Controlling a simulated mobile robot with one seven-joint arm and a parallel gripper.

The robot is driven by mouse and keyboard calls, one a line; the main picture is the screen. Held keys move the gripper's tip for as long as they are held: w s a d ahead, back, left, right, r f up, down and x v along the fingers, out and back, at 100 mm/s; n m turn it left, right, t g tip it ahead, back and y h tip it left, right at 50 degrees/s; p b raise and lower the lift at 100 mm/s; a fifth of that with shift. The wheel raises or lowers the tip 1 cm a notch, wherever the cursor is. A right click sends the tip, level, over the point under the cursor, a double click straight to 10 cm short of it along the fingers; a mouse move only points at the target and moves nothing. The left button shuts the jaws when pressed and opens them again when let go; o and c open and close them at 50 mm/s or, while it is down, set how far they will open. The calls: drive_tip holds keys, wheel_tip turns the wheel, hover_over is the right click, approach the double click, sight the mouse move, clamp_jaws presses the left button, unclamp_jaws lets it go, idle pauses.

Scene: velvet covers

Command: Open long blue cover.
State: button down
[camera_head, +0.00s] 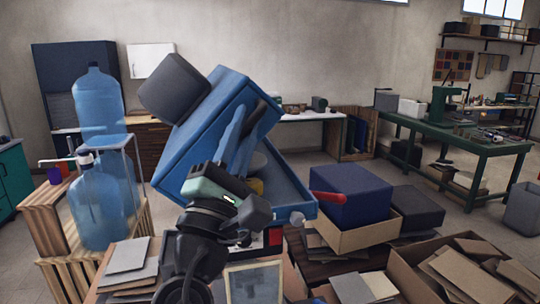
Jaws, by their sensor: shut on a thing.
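The long blue cover (190,150) stands in the middle, raised and tilted steeply, with its hollow side facing right. A shallow blue box body (285,195) lies open below and right of it, with a round grey thing and a yellow thing partly showing inside. A dark grey block (172,86) sits against the cover's upper left. My dark wrist hides the lower part of the cover and the exact contact.
A red handle-like piece (328,198) sticks out at the box's right. A dark blue box (351,195) stands beside it. Water bottles (100,200) on wooden crates stand left. Cartons with flat boards (470,270) crowd the front right.

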drive_tip(key=s+a+r+n+g+y, duration=0.1)
drive_tip(key=s+a+n+y, duration=0.3)
drive_tip(key=a+n+y, duration=0.8)
drive_tip(key=shift+a+r+n+y, duration=0.4)
drive_tip(key=shift+n+y, duration=2.7)
drive_tip(key=shift+n, duration=1)
drive_tip(key=c, duration=1.1)
unclamp_jaws()
drive_tip(key=shift+c, duration=0.2)
drive_tip(key=shift+s, duration=0.1)
